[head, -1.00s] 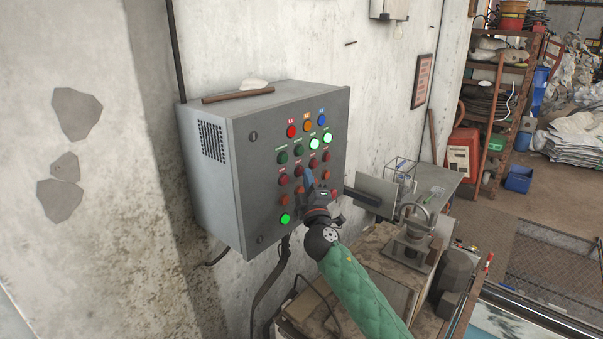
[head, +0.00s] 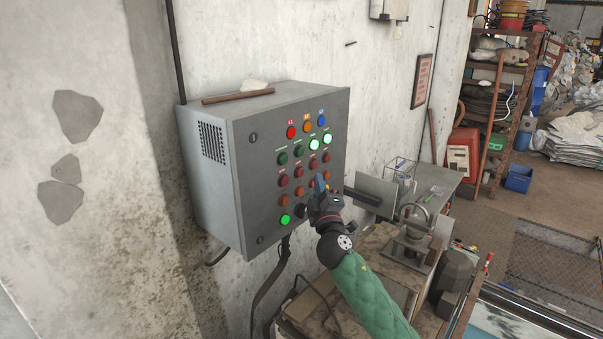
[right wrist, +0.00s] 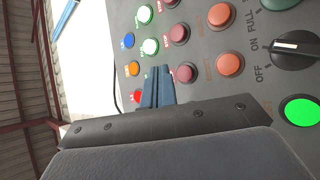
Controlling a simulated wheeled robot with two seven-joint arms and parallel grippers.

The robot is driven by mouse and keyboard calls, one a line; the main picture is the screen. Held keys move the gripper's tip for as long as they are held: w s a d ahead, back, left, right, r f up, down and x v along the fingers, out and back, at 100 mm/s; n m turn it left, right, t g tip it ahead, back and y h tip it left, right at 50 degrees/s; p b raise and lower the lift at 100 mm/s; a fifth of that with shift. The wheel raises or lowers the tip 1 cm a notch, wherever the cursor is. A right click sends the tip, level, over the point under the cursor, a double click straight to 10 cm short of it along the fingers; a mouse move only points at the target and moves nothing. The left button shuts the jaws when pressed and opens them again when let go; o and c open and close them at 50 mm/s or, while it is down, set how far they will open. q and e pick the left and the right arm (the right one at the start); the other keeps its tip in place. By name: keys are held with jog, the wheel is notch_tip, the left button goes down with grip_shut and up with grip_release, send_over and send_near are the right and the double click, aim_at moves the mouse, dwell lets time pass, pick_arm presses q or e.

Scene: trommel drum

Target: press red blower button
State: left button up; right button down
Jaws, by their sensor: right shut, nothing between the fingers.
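The grey control panel (head: 290,110) on the wall carries rows of buttons. A row of dark red buttons includes one at the left (head: 283,181) and others to its right; dark red buttons also show in the right wrist view (right wrist: 184,73). I cannot read which label marks the blower. My right gripper (head: 320,181) is shut and empty, its blue fingertips in front of the panel's lower right buttons. The right wrist view shows the fingers (right wrist: 157,88) together beside the dark red buttons; contact cannot be told. The gripper hides some lower buttons. My left gripper is out of view.
Orange buttons (right wrist: 229,63), a black selector knob (right wrist: 295,48) and a lit green button (head: 285,219) are close by. A bright red lamp (head: 291,132) sits higher up. A cluttered bench (head: 385,245) stands below and right of the panel.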

jog(key=shift+s+d, duration=0.65)
jog(key=shift+d, duration=0.25)
